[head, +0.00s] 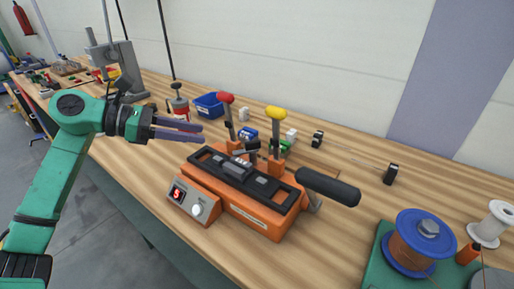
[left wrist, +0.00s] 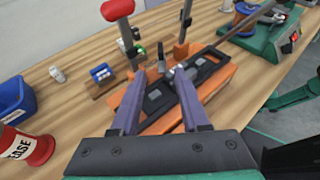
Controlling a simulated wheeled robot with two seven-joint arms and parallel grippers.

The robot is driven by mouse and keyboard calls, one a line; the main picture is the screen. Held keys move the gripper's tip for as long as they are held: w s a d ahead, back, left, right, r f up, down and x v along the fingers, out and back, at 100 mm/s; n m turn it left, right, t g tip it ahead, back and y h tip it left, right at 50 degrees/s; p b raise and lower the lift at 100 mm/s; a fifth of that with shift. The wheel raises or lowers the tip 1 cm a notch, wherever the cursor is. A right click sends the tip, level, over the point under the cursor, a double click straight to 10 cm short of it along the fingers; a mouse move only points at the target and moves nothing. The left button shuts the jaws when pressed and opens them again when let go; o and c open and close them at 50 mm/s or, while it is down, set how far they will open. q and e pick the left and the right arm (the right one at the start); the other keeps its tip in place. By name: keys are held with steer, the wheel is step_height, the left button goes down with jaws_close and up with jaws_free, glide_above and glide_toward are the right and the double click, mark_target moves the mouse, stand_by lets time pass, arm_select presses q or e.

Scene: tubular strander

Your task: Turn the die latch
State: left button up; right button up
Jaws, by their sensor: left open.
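The orange machine (head: 262,217) stands on the wooden bench, with a black slotted frame (head: 276,197) on top. A small metal lever with a dark end (head: 246,150), which looks like the die latch, sits at the back of the frame; it shows in the left wrist view (left wrist: 162,62) just beyond the fingertips. My left gripper (head: 203,132) is open and empty, left of the machine and above the bench, its purple fingers pointing at the lever. In the left wrist view the fingers (left wrist: 158,73) frame part of the black frame. My right gripper is not in view.
A red-knobbed lever (head: 226,98) and a yellow-knobbed lever (head: 276,113) rise behind the frame. A thick black handle (head: 328,187) juts out right. A blue bin (head: 208,106) and red grease can (head: 180,108) stand behind my gripper. A copper wire spool (head: 420,240) is at right.

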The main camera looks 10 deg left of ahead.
arm_select(q)
steer(key=p, duration=0.2)
glide_toward(250, 142)
steer(key=shift+w+d, duration=0.35)
steer(key=shift+d, duration=0.2)
steer(key=p+x, duration=0.2)
steer(key=x, duration=0.5)
steer(key=shift+d+f, duration=0.15)
steer(key=shift+f, duration=0.1)
steer(key=shift+w+d+f, duration=0.2)
jaws_close()
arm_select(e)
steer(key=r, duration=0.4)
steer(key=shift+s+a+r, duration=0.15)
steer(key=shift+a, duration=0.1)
